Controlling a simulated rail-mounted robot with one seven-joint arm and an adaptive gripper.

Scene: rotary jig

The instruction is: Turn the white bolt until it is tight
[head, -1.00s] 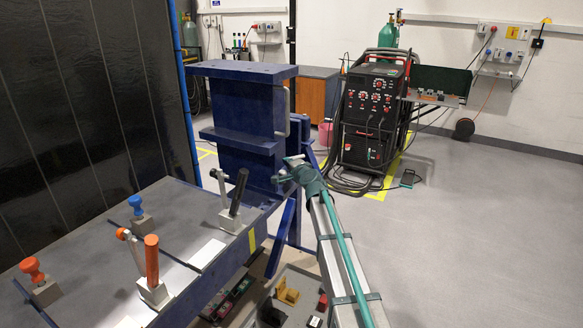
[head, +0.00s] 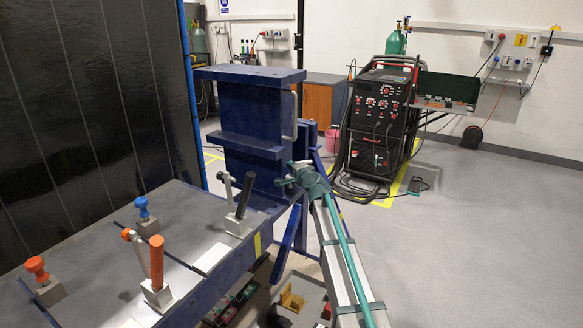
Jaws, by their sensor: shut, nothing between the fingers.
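I cannot make out a white bolt in the head view. The blue rotary jig (head: 262,105) stands upright at the end of the workbench, with a flat top plate and a lower shelf. My arm reaches up from the bottom of the picture, and its end, my gripper (head: 287,182), is in front of the jig's lower right side. It is shut and empty. I cannot tell whether it touches the jig. The side of the jig behind my gripper is partly hidden.
The workbench (head: 85,240) carries orange (head: 37,268) and blue (head: 142,208) knobs on blocks, plus an orange-handled clamp (head: 158,265) and a black-handled clamp (head: 243,197). A black welding machine (head: 377,115) stands behind. The grey floor (head: 490,240) at right is clear.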

